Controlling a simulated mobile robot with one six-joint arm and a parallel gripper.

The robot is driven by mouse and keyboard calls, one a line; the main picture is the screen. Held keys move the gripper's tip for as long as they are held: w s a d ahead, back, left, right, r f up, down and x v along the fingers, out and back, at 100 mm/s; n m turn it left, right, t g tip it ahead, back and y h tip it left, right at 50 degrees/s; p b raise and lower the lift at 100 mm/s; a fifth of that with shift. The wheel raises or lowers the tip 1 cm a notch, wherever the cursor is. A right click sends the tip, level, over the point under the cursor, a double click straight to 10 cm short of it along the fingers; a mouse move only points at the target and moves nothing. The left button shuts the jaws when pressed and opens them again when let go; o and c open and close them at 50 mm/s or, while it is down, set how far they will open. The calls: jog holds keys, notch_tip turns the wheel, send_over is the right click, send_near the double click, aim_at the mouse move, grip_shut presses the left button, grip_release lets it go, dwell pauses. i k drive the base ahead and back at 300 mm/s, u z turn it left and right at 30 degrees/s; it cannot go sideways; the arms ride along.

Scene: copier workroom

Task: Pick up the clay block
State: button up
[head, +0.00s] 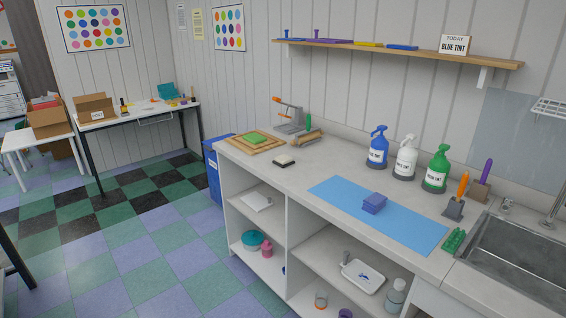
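A small blue-violet block (374,203), which looks like the clay block, rests on a light blue mat (415,229) on the grey counter. It lies near the mat's middle, towards the counter's front edge, and nothing touches it from above. My gripper is not in view, so its place relative to the block does not show.
Blue (377,150), white (404,160) and green (436,170) spray bottles stand behind the mat. The counter (318,165) left of the mat is mostly clear.

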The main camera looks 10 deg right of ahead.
aim_at(283, 161)
jog(key=z, duration=0.05)
jog(key=i, duration=1.15)
jog(key=z, duration=1)
jog(key=k, duration=0.15)
jog(key=u, duration=3.55)
jog(key=i, duration=0.4)
jog(key=z, duration=0.05)
